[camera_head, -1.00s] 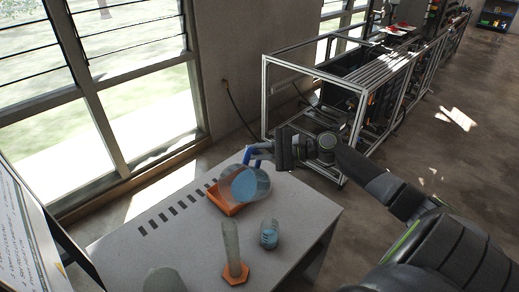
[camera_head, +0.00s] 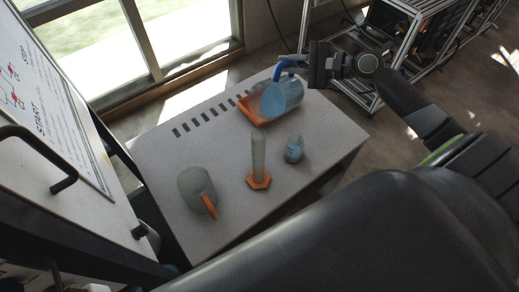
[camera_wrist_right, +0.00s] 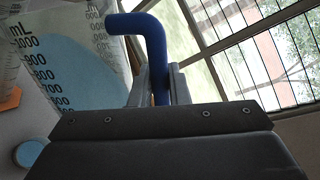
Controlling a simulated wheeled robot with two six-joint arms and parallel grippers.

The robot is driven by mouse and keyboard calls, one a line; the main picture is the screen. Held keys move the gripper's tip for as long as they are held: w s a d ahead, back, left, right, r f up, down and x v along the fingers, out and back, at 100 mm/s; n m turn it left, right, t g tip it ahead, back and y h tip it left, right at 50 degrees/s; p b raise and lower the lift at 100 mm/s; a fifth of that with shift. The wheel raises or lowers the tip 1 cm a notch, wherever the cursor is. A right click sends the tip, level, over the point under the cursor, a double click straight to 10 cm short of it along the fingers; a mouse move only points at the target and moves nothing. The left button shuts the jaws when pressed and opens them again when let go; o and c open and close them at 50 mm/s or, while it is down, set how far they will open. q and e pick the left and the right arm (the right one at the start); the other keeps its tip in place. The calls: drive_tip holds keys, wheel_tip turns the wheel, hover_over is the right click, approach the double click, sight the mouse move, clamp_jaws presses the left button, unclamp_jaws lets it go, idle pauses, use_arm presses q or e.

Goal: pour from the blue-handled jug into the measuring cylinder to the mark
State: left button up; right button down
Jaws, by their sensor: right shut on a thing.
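The clear jug (camera_head: 292,92) has a blue handle (camera_head: 279,69) and holds blue liquid. My right gripper (camera_head: 304,65) is shut on the handle. In the right wrist view the handle (camera_wrist_right: 150,40) sits between the fingers (camera_wrist_right: 160,86), beside the jug's mL scale (camera_wrist_right: 75,70). The jug overlaps the orange tray (camera_head: 252,118); I cannot tell whether it touches it. The clear measuring cylinder (camera_head: 258,155) stands upright on an orange hexagonal foot (camera_head: 259,181), nearer than the jug and apart from it. Its mark and contents are too small to read. My left gripper is not in view.
A grey jug with an orange handle (camera_head: 197,187) stands left of the cylinder on the grey table (camera_head: 215,150). A small blue-banded container (camera_head: 294,149) stands right of it. Dark slots run along the table's back edge. A whiteboard (camera_head: 55,110) is at left, metal frames behind.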

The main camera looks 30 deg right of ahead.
drive_tip(key=shift+s+a+r+n+p, duration=0.25)
drive_tip(key=shift+a+r+n+p, duration=0.1)
drive_tip(key=shift+r+p, duration=0.5)
drive_tip(key=shift+a+f, duration=0.1)
drive_tip(key=shift+f, duration=0.1)
drive_tip(key=shift+r+p, duration=0.2)
drive_tip(key=shift+p, duration=0.3)
drive_tip(key=shift+a, duration=0.1)
drive_tip(key=shift+s, duration=0.1)
